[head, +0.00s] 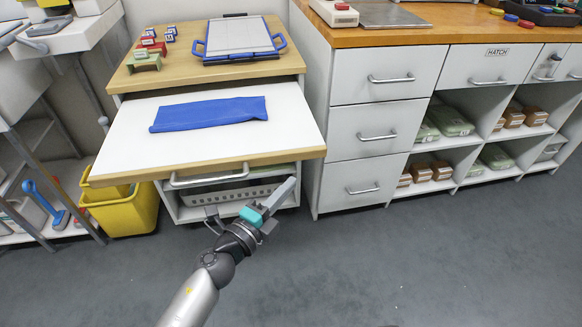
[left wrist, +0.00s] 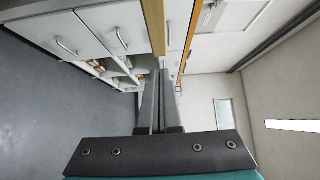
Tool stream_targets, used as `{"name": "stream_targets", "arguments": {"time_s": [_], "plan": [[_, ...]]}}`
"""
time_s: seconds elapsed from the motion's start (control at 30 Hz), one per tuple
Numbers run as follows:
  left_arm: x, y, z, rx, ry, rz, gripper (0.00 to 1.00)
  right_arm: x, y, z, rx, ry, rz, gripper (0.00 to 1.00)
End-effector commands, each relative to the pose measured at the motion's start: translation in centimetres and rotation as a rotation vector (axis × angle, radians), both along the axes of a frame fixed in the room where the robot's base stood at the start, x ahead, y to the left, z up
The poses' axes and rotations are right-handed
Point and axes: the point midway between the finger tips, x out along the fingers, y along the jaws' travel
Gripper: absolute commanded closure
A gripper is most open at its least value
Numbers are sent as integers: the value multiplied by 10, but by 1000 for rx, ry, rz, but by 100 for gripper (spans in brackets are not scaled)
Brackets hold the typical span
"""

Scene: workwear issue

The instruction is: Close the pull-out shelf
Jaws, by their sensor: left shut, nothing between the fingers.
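The pull-out shelf (head: 120,130) is a white board with a wooden front edge, and it stands well out from its cabinet in the head view. A bar handle (head: 205,180) hangs under its front edge. A folded blue cloth (head: 210,113) lies on the board. My left gripper (head: 289,187) is shut and empty, just in front of and below the shelf's right front corner. In the left wrist view its closed fingers (left wrist: 161,82) point towards a wooden edge (left wrist: 155,25); I cannot tell if they touch it. My right gripper is out of view.
A blue-handled clipboard-like tray (head: 238,37) and small coloured blocks sit on the cabinet top. A drawer unit (head: 368,135) stands close on the right. A yellow bin (head: 128,214) stands at the left. The grey floor (head: 420,260) in front is clear.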

Motion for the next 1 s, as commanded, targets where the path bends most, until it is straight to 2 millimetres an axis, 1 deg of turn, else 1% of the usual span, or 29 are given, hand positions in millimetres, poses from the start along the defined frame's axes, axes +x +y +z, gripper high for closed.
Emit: {"name": "stream_targets", "arguments": {"time_s": [0.03,0.17,0.3,0.4,0.6,1.0], "plan": [[9,-5,1,0,-2,-1,100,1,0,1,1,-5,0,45],[27,-15,0,-2,-1,0,100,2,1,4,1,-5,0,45],[47,-9,-1,0,-1,2,100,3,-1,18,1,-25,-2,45],[56,-7,-1,1,0,1,100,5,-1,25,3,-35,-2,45],[65,-4,0,-1,0,0,100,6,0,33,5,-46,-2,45],[66,-3,0,0,1,1,100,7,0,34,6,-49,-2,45]]}}
